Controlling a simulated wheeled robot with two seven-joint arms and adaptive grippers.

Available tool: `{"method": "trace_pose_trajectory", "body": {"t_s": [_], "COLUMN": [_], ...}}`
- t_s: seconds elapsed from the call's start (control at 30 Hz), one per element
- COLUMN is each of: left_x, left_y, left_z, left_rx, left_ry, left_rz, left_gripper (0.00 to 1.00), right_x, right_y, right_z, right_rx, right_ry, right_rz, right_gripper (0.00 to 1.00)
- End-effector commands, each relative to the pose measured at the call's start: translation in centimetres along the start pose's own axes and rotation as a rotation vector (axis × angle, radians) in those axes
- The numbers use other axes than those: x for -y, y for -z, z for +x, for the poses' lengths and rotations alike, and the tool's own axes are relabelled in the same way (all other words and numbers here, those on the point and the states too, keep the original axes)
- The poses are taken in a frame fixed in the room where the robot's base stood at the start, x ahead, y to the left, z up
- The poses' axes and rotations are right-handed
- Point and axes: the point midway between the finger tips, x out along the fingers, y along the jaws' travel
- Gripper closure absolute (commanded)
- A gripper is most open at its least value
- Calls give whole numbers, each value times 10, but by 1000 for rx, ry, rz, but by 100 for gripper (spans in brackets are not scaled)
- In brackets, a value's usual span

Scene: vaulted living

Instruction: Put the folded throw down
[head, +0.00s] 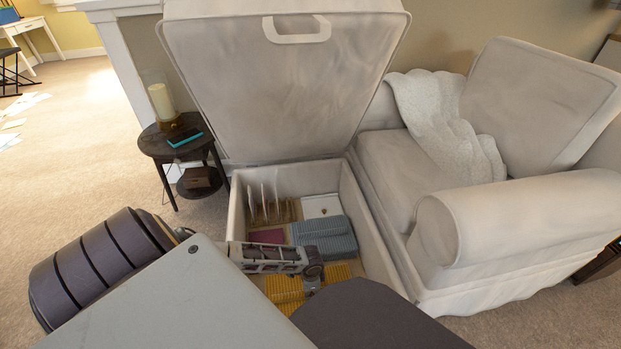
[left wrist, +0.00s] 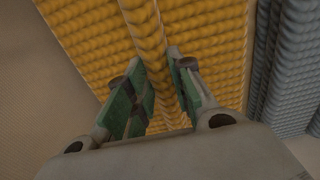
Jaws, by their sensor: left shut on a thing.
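A yellow knitted folded throw (head: 284,287) is low in the open storage ottoman (head: 368,215), at its near end. It fills most of the left wrist view (left wrist: 215,45). My left gripper (head: 313,278) reaches down into the ottoman over it. In the left wrist view the left gripper's green-padded fingers (left wrist: 158,85) are shut on a raised ridge of the yellow throw. Whether the throw rests fully on the ottoman floor I cannot tell; my arm hides part of it. My right gripper is not in view.
A blue-grey folded throw (head: 325,236) lies beside the yellow one. A magenta item (head: 267,236), a white box (head: 321,206) and an upright rack (head: 270,207) are farther back. The ottoman lid (head: 285,85) stands raised. An armchair (head: 470,190) is right; a side table (head: 160,146) left.

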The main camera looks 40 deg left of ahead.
Motion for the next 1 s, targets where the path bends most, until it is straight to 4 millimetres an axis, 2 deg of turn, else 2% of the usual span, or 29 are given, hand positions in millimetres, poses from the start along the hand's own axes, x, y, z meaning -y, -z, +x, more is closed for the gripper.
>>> {"method": "trace_pose_trajectory", "body": {"t_s": [0.43,0.47,0.6,0.63,1.0], "left_x": [1,0,0,0,0], "left_y": [1,0,0,0,0], "left_z": [2,2,2,2,1], "left_rx": [-2,0,0,0,0], "left_ry": [1,0,0,0,0], "left_rz": [-1,0,0,0,0], "left_gripper": [100,76,58,56,56], "right_x": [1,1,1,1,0], "right_y": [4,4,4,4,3], "right_z": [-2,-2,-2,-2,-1], "right_rx": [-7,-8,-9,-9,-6], "right_ry": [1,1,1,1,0], "right_rz": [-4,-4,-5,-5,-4], "right_gripper": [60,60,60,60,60]}}
